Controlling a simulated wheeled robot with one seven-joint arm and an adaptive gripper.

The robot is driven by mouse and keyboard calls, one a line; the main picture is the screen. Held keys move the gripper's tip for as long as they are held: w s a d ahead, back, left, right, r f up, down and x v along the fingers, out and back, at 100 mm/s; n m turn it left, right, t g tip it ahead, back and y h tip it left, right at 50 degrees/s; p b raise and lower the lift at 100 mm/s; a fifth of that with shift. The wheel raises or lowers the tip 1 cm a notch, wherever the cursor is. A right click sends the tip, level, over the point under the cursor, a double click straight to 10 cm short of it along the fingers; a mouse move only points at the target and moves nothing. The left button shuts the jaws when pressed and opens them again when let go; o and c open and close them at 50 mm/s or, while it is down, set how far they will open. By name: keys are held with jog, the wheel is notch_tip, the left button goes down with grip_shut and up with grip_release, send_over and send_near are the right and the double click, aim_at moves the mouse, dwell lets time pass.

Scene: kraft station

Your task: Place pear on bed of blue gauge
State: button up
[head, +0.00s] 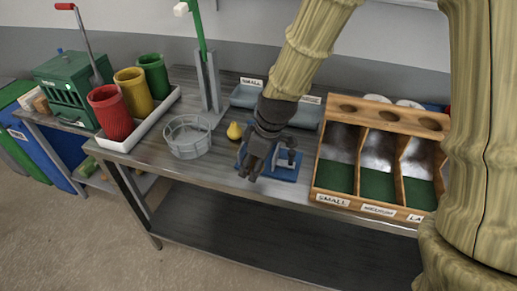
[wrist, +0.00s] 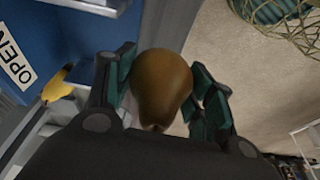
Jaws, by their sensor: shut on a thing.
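A brown-orange pear (wrist: 163,85) is between the fingers of my gripper (wrist: 165,90) in the wrist view, with finger pads on both sides of it. In the head view my gripper (head: 253,172) points down in front of the blue gauge (head: 288,174) and hides part of it. The held pear cannot be made out there. I cannot tell the height of the gripper over the gauge. A yellow pear-shaped thing (head: 235,130) stands on the table just left of the gauge.
A wooden sorter (head: 340,178) with labelled compartments stands to the right. Grey-blue trays (head: 247,95) lie behind. Red (head: 110,113), yellow and green cups stand in a white tray at left.

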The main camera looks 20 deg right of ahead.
jog(key=w+d, duration=0.1)
jog(key=w, duration=0.1)
jog(key=w+d+p, duration=0.1)
jog(key=w, duration=0.2)
jog(key=w+d+p, duration=0.1)
jog(key=w+d, duration=0.1)
jog(key=w, duration=0.1)
jog(key=shift+f, duration=0.4)
jog(key=shift+d+f+p, duration=0.1)
jog(key=shift+f+p, duration=0.75)
jog(key=shift+f, duration=0.9)
jog(key=shift+f, duration=0.1)
jog(key=o, duration=0.8)
jog(key=shift+b+v, duration=1.2)
jog(key=shift+v, duration=4.9)
jog(key=shift+s, duration=0.1)
